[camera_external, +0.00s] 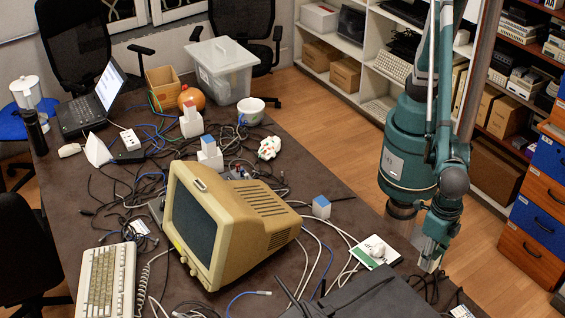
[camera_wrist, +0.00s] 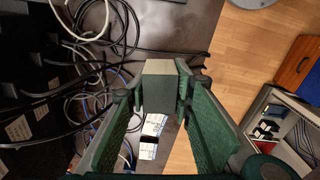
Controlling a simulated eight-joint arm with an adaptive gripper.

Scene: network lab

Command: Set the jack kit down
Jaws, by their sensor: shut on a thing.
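My gripper (camera_external: 432,252) hangs at the right edge of the dark table in the external view, pointing down. In the wrist view my gripper (camera_wrist: 160,82) is shut on a small grey-green box (camera_wrist: 157,91), which appears to be the jack kit. The box sits between both fingertips, and its flat top and one side show. In the external view the fingers largely hide it. Whether its underside touches anything below cannot be told.
Black cables and white labels (camera_wrist: 153,125) lie below the box. A green-and-white card (camera_external: 374,253) and a blue-topped white box (camera_external: 321,207) lie left of my gripper. A beige monitor (camera_external: 225,225) stands mid-table. The table's right edge and the floor are close.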

